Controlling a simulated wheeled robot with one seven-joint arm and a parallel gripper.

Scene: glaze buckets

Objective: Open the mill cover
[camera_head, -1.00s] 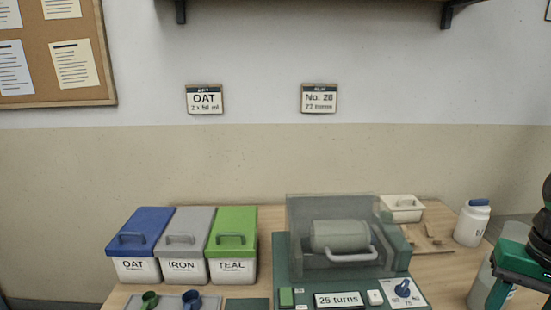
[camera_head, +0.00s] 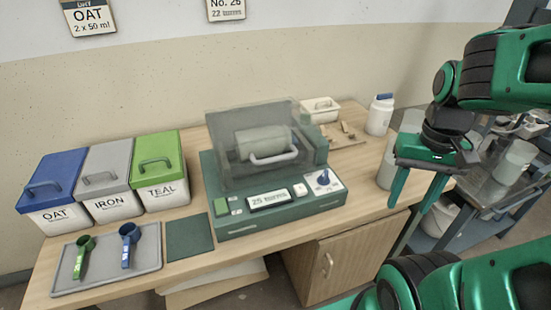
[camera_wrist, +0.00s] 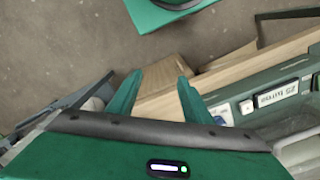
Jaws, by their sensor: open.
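The mill (camera_head: 270,218) is a green machine on the table, with a "25 turns" display on its front. Its see-through grey cover (camera_head: 228,125) stands over a pale drum (camera_head: 262,142), and a light grey bar handle (camera_head: 274,158) shows at the cover's front. The cover looks closed. My gripper (camera_head: 408,205) is open and empty, pointing down to the right of the mill, by the table's right front edge. In the wrist view its two green fingers (camera_wrist: 155,95) are apart, with the mill's display (camera_wrist: 275,95) to their right.
Blue, grey and green lidded buckets (camera_head: 105,180) stand left of the mill. A grey tray (camera_head: 140,275) holds a green and a blue scoop. A white jar (camera_head: 380,115) and small white bin (camera_head: 318,110) stand behind right. A metal cart (camera_head: 480,200) stands right of the table.

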